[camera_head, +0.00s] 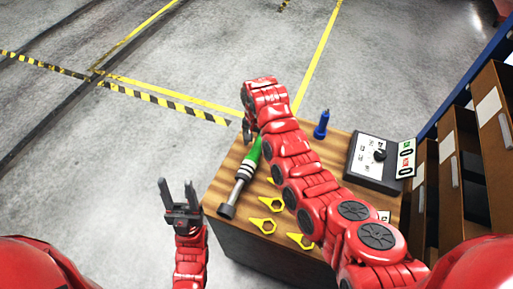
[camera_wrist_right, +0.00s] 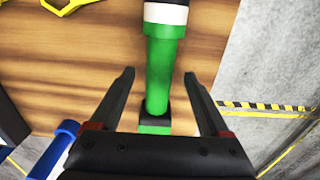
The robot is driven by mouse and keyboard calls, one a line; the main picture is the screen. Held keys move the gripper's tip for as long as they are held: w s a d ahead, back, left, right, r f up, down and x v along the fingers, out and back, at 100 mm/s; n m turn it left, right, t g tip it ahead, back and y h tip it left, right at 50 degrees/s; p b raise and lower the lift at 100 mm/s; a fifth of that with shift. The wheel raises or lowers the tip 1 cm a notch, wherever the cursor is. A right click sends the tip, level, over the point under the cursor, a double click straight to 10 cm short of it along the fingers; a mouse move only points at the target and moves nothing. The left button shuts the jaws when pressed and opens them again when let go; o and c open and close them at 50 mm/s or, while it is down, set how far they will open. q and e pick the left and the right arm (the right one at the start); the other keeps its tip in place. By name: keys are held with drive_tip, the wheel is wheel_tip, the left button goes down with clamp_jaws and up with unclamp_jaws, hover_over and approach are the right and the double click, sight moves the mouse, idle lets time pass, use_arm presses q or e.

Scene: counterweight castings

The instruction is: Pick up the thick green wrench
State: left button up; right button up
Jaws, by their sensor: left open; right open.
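The thick green wrench lies on the wooden table top, with a green handle, black and white bands and a dark head; its green part (camera_head: 251,158) shows in the head view. In the right wrist view, its green handle (camera_wrist_right: 161,68) runs between the two fingers of my right gripper (camera_wrist_right: 160,88), which is open and not closed on it. In the head view my right gripper (camera_head: 247,131) is over the handle's far end, partly hidden by my arm. My left gripper (camera_head: 180,197) is open and empty, left of the table.
Several yellow wrenches (camera_head: 264,225) lie on the wooden table (camera_head: 226,183) near the green one. A blue object (camera_head: 322,124) stands at the back, beside a grey control box (camera_head: 372,165). Brown bins (camera_head: 460,165) stand at the right. Floor at the left is clear.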

drive_tip(key=shift+f, duration=1.2)
clamp_jaws()
drive_tip(key=shift+r, duration=0.1)
